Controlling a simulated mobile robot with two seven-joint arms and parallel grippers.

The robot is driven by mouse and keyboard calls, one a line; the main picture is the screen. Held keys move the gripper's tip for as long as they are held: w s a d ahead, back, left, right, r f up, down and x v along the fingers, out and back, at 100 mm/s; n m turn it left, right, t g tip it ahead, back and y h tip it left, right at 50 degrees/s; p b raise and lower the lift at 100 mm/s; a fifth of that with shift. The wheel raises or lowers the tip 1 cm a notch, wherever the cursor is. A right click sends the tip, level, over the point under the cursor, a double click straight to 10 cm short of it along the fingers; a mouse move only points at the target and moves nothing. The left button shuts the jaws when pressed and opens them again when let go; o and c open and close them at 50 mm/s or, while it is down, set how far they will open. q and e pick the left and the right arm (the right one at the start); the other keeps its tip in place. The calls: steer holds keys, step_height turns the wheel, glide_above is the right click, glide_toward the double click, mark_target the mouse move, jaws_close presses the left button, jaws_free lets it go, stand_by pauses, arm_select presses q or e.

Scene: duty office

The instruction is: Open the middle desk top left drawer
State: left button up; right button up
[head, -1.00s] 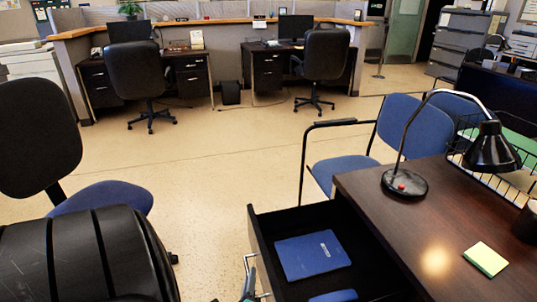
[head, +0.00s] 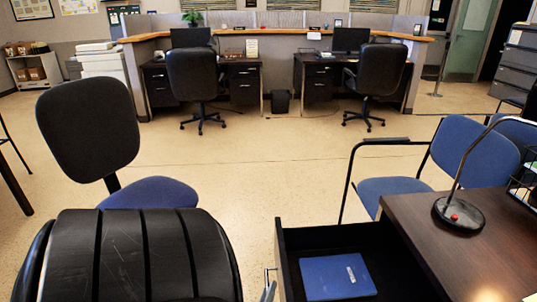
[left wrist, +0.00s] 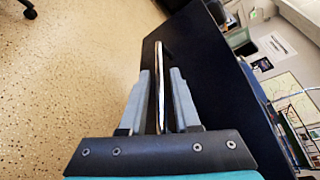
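The desk drawer (head: 425,280) at the right of the head view stands pulled out from the dark wood desk (head: 440,255). A blue book or folder (head: 337,277) lies in it. My left gripper (head: 268,291) shows only in part at the bottom edge, by the handle on the drawer's front. In the left wrist view the bar handle (left wrist: 158,85) runs between the two grey fingers of my left gripper (left wrist: 160,78), against the dark drawer front (left wrist: 205,85). The fingers are apart, with a narrow gap visible on each side of the handle. My right gripper is in no view.
A black lamp (head: 459,213) stands on the desk. A blue chair with an armrest (head: 395,190) is behind the drawer. A black and blue office chair (head: 90,130) is at left. The floor between (head: 250,175) is clear. Two desks with black chairs stand farther back.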

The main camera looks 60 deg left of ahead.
arm_select(q)
steer(key=shift+o, duration=0.7)
steer(key=shift+r, duration=0.1)
steer(key=shift+s+d, duration=0.25)
steer(key=p+v, duration=0.3)
steer(key=v, duration=1.1)
steer(key=shift+s, duration=0.2)
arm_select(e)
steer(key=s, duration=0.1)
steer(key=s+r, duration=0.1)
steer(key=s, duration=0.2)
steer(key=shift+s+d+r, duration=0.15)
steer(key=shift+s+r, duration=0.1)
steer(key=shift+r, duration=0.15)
arm_select(q)
steer(key=shift+d+r, duration=0.1)
steer(key=shift+p, duration=0.3)
